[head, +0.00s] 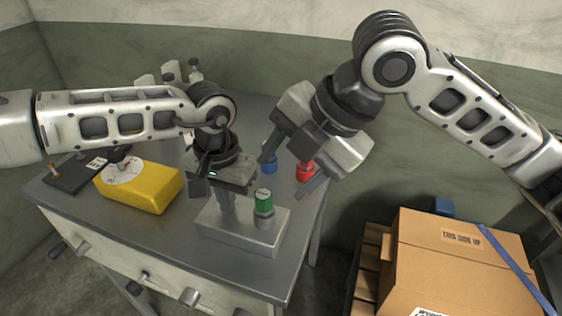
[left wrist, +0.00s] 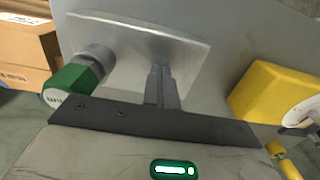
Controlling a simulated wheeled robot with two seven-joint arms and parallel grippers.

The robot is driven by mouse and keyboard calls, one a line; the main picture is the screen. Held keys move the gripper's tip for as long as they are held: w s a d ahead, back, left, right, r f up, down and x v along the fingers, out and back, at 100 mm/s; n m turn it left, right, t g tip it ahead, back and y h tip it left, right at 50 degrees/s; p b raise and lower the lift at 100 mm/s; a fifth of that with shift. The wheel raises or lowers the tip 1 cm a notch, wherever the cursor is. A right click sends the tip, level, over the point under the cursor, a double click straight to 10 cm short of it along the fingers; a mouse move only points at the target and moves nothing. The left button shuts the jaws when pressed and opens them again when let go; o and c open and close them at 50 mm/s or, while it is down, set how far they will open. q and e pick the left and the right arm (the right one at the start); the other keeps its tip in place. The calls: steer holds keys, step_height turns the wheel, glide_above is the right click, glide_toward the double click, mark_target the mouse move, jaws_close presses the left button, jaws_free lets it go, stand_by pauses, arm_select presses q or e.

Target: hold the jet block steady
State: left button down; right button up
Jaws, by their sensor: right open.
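The jet block (head: 241,238) is a pale grey slab lying flat near the front right of the table. A green-capped fitting (head: 264,207) stands upright on its right part. My left gripper (head: 229,212) points down over the block's left part. In the left wrist view its fingers (left wrist: 162,88) are together, with tips at or just above the block's face (left wrist: 140,35); contact is unclear. The green cap (left wrist: 70,82) shows left of them. My right gripper (head: 290,173) is open and empty, above and behind the block.
A red-capped piece (head: 305,172) and a blue one (head: 270,163) stand behind the block, near the right gripper's fingers. A yellow block (head: 140,188) and a dark flat plate (head: 76,173) lie at the left. A cardboard box (head: 450,265) stands right of the table.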

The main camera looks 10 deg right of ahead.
mark_target(266, 198)
steer(key=w+a+f+n+h, duration=0.1)
steer(key=f+n, duration=0.2)
steer(key=n, duration=0.1)
steer(key=w+a+f+n+t+h, duration=0.1)
steer(key=f+n, duration=0.2)
steer(key=n, duration=0.2)
steer(key=w+a+f+n+h, duration=0.1)
steer(key=f+n, duration=0.2)
steer(key=n, duration=0.2)
steer(key=shift+w+f, duration=0.15)
steer(key=shift+f, duration=0.15)
steer(key=c, duration=1.1)
